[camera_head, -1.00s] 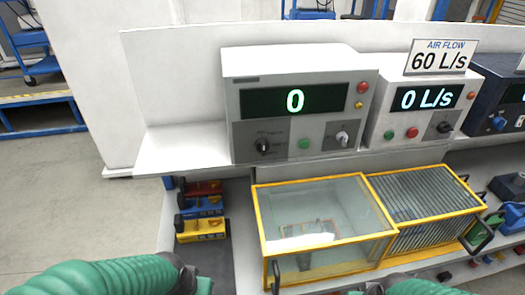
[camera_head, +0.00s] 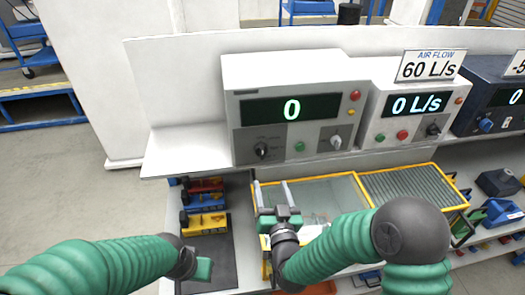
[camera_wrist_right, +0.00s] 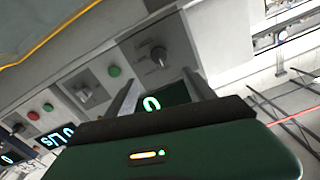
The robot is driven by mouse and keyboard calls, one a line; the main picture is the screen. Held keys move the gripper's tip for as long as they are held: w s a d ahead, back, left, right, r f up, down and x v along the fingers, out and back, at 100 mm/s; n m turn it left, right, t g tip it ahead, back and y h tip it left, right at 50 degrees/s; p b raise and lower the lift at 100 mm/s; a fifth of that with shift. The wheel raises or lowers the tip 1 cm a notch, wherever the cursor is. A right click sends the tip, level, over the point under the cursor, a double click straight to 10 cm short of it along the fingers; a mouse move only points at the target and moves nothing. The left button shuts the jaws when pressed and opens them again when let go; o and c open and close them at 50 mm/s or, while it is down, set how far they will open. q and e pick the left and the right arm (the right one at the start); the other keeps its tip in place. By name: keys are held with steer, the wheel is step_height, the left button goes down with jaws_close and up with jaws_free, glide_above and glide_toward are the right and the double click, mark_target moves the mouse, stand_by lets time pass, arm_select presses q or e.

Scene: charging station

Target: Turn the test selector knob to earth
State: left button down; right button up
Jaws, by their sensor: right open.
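The test instrument (camera_head: 290,75) is a white box with a green "0" on its display. Its dark selector knob (camera_head: 261,150) sits at the lower left of the front, under small labels too fine to read. The knob also shows in the right wrist view (camera_wrist_right: 158,57), seen upside down. My right gripper (camera_head: 273,190) is open and empty, below and in front of the knob, apart from it. In the wrist view its two fingers (camera_wrist_right: 162,92) spread below the knob in the picture. My left gripper (camera_head: 195,268) is low at the left, its fingers unclear.
A green button (camera_head: 299,147) and a light knob (camera_head: 336,142) lie right of the selector. The air flow unit (camera_head: 415,103) stands to the right. A yellow-framed glass tank (camera_head: 350,180) is below the shelf, partly behind my right arm. Coloured blocks (camera_head: 206,221) sit at its left.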

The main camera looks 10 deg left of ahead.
mark_target(264, 155)
steer(key=p+x, duration=0.4)
steer(key=x, duration=1)
steer(key=shift+w+a, duration=0.15)
steer(key=shift+w, duration=0.3)
jaws_close()
steer(key=shift+f+m+b, duration=0.25)
steer(key=shift+m+b, duration=0.15)
steer(key=shift+b, duration=0.3)
steer(key=m+b, duration=0.6)
steer(key=b, duration=0.3)
steer(key=shift+f, duration=0.2)
steer(key=shift+r+m+b, duration=0.15)
steer(key=shift+m+b, duration=1.3)
steer(key=shift+m, duration=0.05)
jaws_free()
steer(key=shift+d, duration=0.25)
